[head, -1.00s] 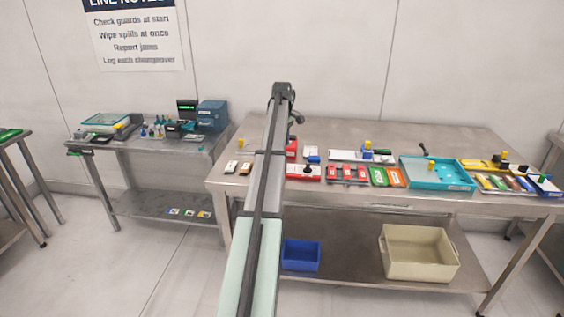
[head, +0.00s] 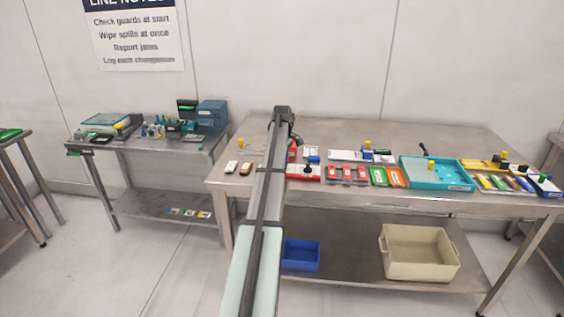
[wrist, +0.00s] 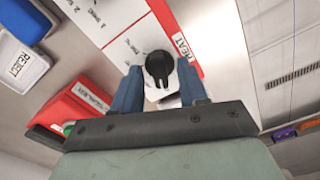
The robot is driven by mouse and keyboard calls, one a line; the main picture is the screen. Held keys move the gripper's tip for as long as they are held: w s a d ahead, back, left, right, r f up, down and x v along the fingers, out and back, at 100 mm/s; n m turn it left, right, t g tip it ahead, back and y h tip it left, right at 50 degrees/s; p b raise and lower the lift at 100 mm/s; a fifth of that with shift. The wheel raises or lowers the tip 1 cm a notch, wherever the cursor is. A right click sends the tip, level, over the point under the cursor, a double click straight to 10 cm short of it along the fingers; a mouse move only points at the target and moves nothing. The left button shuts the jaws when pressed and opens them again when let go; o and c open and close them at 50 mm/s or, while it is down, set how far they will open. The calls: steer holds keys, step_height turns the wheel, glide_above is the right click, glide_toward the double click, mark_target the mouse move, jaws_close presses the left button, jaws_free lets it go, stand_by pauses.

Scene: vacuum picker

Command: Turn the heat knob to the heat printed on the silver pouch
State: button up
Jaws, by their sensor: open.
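In the wrist view the black heat knob (wrist: 159,66) sits on a white panel (wrist: 122,52) beside a red strip lettered HEAT (wrist: 181,44). Small printed marks stand on the panel around the knob, too small to read. My gripper (wrist: 160,88) is open, its two blue fingers on either side of the knob's near part; I cannot tell whether they touch it. I cannot make out a silver pouch in either view.
In the wrist view a red box (wrist: 78,108) and a blue-and-white bin marked REJECT (wrist: 22,66) lie to the left. In the head view the steel table (head: 330,130) holds a teal tray (head: 411,175) and several coloured items. Its back strip is mostly clear.

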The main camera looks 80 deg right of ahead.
jaws_close()
steer(key=shift+m, duration=0.3)
steer(key=m, duration=0.3)
steer(key=shift+m, duration=0.3)
steer(key=m, duration=0.4)
steer(key=shift+m, duration=0.3)
steer(key=m, duration=0.4)
steer(key=shift+m, duration=2.5)
jaws_free()
